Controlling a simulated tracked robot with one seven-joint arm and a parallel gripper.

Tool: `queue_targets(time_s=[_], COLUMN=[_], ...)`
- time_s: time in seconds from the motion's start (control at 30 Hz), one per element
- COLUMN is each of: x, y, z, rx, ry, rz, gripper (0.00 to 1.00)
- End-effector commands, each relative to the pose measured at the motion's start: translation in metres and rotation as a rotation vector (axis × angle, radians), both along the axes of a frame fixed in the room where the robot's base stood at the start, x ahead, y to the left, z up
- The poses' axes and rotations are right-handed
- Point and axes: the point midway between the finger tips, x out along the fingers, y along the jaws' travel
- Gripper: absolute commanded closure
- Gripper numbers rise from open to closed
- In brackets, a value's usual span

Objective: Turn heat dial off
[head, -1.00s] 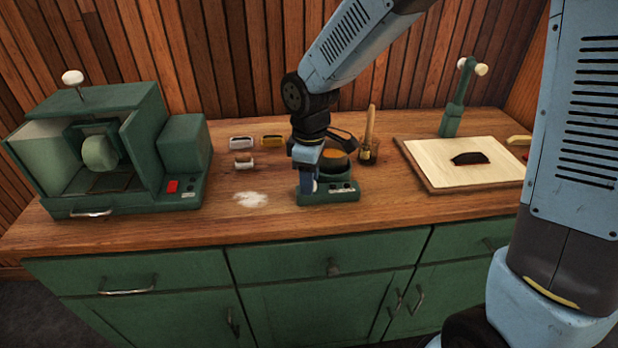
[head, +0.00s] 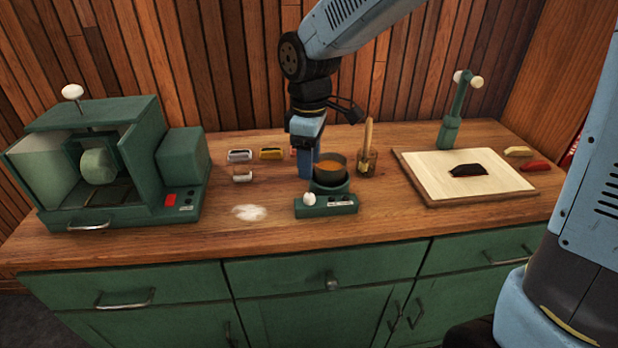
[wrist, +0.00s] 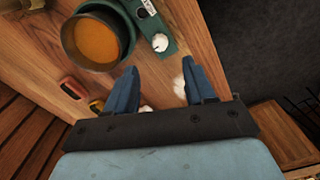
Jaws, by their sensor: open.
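The heat dial (head: 310,199) is a white knob at the left end of the green heater's front panel (head: 340,206). It also shows in the wrist view (wrist: 160,42), just beyond my fingertips. A dark pot (head: 331,178) of orange liquid sits on the heater. My gripper (head: 306,174) is behind and above the dial, left of the pot. In the wrist view my gripper (wrist: 160,67) has its two blue fingers apart, with nothing between them. The dial is clear of both fingers. I cannot read its setting.
A green machine (head: 115,165) with a red switch stands at left. A brush in a jar (head: 366,160) is close right of the pot. A pale board (head: 465,176) with a dark piece lies at right. White powder (head: 250,212) lies left of the heater, on open counter.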

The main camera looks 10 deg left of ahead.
Motion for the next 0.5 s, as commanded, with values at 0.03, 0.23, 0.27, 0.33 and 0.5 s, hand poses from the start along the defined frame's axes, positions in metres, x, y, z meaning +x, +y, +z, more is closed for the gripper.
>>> queue_targets(time_s=[0.03, 0.23, 0.27, 0.33, 0.5], x=[0.001, 0.000, 0.000, 0.000, 0.000], y=[0.001, 0.001, 0.001, 0.001, 0.001], z=[0.010, 0.037, 0.040, 0.045, 0.049], rx=[0.002, 0.002, 0.001, 0.002, 0.001], ry=[-0.004, -0.001, 0.000, -0.001, 0.000], rz=[-0.001, 0.000, 0.000, 0.001, 0.001], gripper=[0.46, 0.46, 0.46, 0.46, 0.46])
